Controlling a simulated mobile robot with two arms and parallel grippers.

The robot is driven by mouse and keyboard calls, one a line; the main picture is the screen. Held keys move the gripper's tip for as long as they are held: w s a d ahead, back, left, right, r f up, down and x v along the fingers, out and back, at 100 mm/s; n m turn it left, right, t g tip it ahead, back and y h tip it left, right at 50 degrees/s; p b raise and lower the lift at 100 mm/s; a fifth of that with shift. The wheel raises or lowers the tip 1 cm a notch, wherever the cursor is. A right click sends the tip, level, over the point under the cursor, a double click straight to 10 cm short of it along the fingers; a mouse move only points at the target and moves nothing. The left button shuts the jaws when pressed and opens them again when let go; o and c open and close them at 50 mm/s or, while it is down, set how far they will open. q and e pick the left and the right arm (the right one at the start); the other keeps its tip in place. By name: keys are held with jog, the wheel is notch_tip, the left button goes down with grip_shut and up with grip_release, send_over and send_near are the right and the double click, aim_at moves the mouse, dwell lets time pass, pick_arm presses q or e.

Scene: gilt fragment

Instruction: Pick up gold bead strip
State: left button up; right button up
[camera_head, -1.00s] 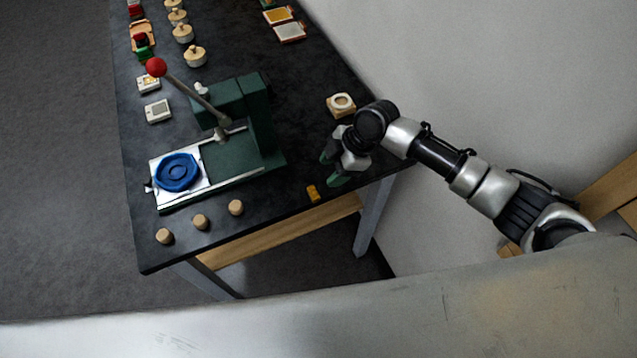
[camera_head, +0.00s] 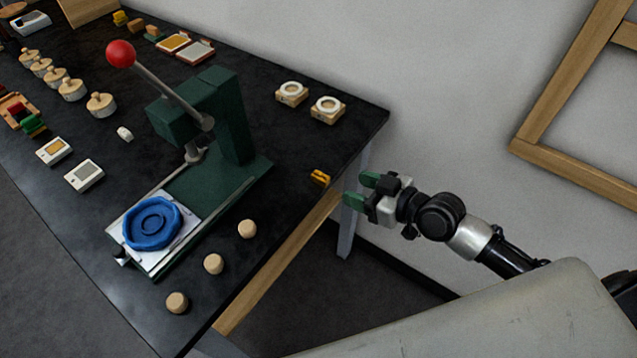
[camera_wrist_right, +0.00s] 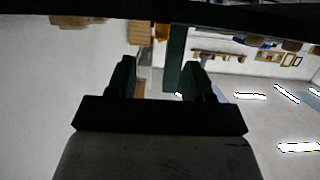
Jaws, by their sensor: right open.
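The gold bead strip looks to be the small yellow-gold piece (camera_head: 320,177) on the dark table near its front right edge. My right gripper (camera_head: 359,191) has green fingers and is open and empty. In the head view it is just right of the gold piece, apart from it, and appears beyond the table edge. In the right wrist view the two open fingers (camera_wrist_right: 160,76) have nothing between them that I can make out as the strip. My left gripper is not in view.
A green press (camera_head: 228,115) with a red-knobbed lever stands on the table (camera_head: 290,150). Several wooden pegs (camera_head: 247,229) line the front edge. Two ring-topped blocks (camera_head: 327,109) sit behind the gold piece. A wall stands at right.

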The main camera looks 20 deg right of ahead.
aim_at(320, 175)
jog(key=x, duration=0.2)
jog(key=shift+w+a, duration=0.1)
jog(key=shift+w, duration=0.25)
jog(key=shift+w+a+f, duration=0.1)
jog(key=shift+w+a, duration=0.05)
jog(key=shift+a, duration=0.1)
jog(key=shift+w+a+p, duration=0.2)
jog(key=shift+a+p, duration=0.1)
jog(key=shift+p, duration=0.05)
jog(key=p+x, duration=0.1)
jog(key=x, duration=0.2)
jog(key=shift+w+a, duration=0.2)
jog(key=shift+w, duration=0.05)
jog(key=shift+w+a+f, duration=0.15)
jog(key=shift+w+a, duration=0.2)
jog(key=shift+w, duration=0.05)
grip_shut()
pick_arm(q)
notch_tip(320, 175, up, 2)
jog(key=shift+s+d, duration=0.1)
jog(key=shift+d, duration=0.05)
pick_arm(e)
jog(key=shift+s+d, duration=0.1)
